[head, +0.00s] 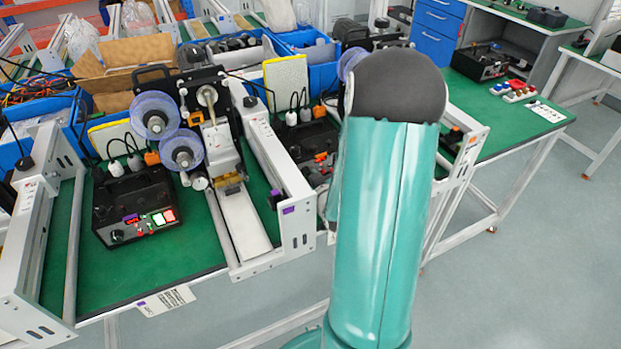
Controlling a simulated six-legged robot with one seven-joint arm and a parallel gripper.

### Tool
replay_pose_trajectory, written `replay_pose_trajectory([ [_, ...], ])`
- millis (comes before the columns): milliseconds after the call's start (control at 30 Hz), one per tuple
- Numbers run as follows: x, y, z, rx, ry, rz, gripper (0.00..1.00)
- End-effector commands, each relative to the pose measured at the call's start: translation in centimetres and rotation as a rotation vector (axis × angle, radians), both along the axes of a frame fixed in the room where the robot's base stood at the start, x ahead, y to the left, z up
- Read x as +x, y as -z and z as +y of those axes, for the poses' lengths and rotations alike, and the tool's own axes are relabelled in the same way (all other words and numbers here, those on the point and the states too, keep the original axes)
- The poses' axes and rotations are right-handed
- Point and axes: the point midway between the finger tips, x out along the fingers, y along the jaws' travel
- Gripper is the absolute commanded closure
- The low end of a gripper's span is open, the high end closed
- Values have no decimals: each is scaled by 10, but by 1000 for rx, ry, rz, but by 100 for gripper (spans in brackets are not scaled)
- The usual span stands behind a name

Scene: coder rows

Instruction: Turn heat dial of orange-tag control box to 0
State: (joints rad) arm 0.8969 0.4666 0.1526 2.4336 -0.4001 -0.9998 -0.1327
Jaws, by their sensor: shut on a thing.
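I cannot tell for sure which box bears the orange tag, nor read a heat dial. My gripper is not in view; my teal arm, with its dark round joint, covers the middle right.
A coder machine (207,105) with clear reels stands between the boxes. White side frames (290,190) stand up from the bench. Blue bins and cardboard crowd the back. Another green bench (530,110) is at right; grey floor (535,260) is open there.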

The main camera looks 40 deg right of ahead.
Motion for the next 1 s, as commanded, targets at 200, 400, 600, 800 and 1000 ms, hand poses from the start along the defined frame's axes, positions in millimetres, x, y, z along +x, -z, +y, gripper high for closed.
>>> replay_pose_trajectory([
  [200,0,0,0,-5,0,3,97],
  [400,0,0,0,-4,0,2,73],
  [600,0,0,0,-4,0,1,53],
  [800,0,0,0,-4,0,1,53],
  [1000,1,-1,0,-4,0,1,53],
])
